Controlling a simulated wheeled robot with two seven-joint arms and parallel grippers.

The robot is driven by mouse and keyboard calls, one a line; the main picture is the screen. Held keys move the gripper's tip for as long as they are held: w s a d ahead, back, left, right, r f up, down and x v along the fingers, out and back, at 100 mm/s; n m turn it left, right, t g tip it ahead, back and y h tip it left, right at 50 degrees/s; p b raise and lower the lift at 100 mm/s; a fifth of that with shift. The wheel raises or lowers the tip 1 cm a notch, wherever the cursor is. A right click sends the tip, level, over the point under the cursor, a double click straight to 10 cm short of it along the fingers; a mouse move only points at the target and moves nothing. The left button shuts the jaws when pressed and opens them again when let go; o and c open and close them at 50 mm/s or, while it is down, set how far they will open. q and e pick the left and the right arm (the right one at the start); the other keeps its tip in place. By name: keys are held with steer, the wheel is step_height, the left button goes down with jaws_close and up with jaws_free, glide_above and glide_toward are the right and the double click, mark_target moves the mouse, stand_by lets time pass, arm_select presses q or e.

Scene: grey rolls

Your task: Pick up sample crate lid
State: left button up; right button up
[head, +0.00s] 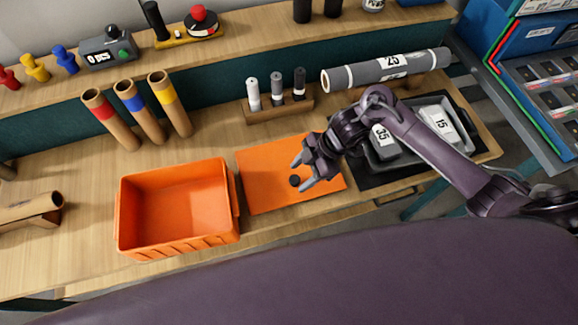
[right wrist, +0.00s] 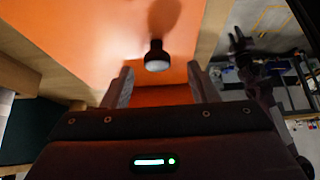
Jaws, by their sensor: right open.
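The orange lid (head: 262,170) lies flat on the wooden bench, right of the open orange crate (head: 182,243). A small black knob (head: 294,181) stands on the lid. My right gripper (head: 302,174) is open over the lid's right part, with its fingers close to the knob. In the right wrist view, the gripper (right wrist: 160,86) is open and empty. The knob (right wrist: 157,56) shows ahead of the gap between its fingertips, against the orange lid (right wrist: 110,35). I cannot tell the exact height of the fingers above the lid. My left gripper is out of view.
A marker holder (head: 280,110) and a grey roll (head: 350,76) are behind. Cardboard tubes (head: 140,110) stand behind the crate. The bench left of the crate has free room.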

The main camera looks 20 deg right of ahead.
mark_target(295, 179)
steer(key=x, duration=0.2)
steer(key=shift+w+a+f, duration=0.15)
steer(key=shift+a+f, duration=0.05)
steer(key=shift+f, duration=0.15)
steer(key=shift+a+f, duration=0.25)
steer(key=shift+f, duration=0.2)
steer(key=c, duration=1.1)
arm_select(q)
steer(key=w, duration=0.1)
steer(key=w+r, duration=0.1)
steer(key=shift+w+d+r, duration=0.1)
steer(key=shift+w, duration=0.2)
arm_select(e)
steer(key=shift+c, duration=0.2)
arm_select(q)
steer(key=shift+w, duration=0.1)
arm_select(e)
steer(key=shift+r, duration=0.1)
